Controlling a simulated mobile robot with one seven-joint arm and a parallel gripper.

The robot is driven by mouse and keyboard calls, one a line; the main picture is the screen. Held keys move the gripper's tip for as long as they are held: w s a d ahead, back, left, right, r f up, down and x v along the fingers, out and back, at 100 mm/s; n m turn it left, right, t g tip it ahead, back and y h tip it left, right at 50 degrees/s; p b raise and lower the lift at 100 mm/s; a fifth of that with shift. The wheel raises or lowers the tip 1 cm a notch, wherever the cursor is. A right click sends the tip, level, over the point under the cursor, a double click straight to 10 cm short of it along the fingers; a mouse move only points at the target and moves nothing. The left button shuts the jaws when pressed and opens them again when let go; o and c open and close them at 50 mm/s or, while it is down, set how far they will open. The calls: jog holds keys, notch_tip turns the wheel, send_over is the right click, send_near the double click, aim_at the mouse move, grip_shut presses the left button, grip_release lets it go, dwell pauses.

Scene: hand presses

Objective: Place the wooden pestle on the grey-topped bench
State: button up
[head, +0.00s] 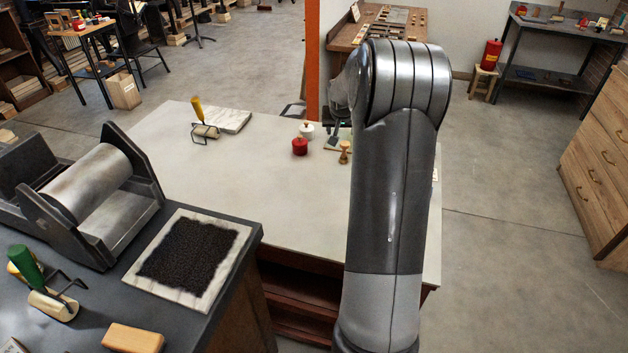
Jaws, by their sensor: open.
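A small wooden piece with a rounded knob and a waisted body, which looks like the wooden pestle (344,152), stands upright on the pale-topped table (250,170), just left of my arm. My gripper (338,128) is small in the head view, partly hidden by my arm, above the table near the pestle. It is open, and I see nothing held in it. A dark grey-topped bench (228,262) stands at the front left. Another bench with a dark grey top (560,22) stands at the far right.
A red jar (300,146) and a white jar (307,130) stand left of the pestle. The near bench carries a roller press (90,185), an inked slab (187,260), a green-handled roller (50,295) and a wooden block (133,338). The pale table's front middle is clear.

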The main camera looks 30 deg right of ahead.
jog(key=s+a+r+n, duration=0.2)
jog(key=s+a+r, duration=0.5)
jog(key=a, duration=0.4)
jog(key=s+a+r+n, duration=0.1)
jog(key=s+a+r, duration=0.65)
jog(key=a, duration=0.25)
jog(key=s+a+f+n+y, duration=0.1)
jog(key=s+a, duration=0.5)
jog(key=s, duration=0.5)
jog(key=s+a+f+n+y, duration=0.1)
jog(key=s+a+n+y, duration=0.1)
jog(key=s+a, duration=0.4)
jog(key=s, duration=0.5)
jog(key=shift+s+a, duration=0.2)
jog(key=shift+a, duration=0.1)
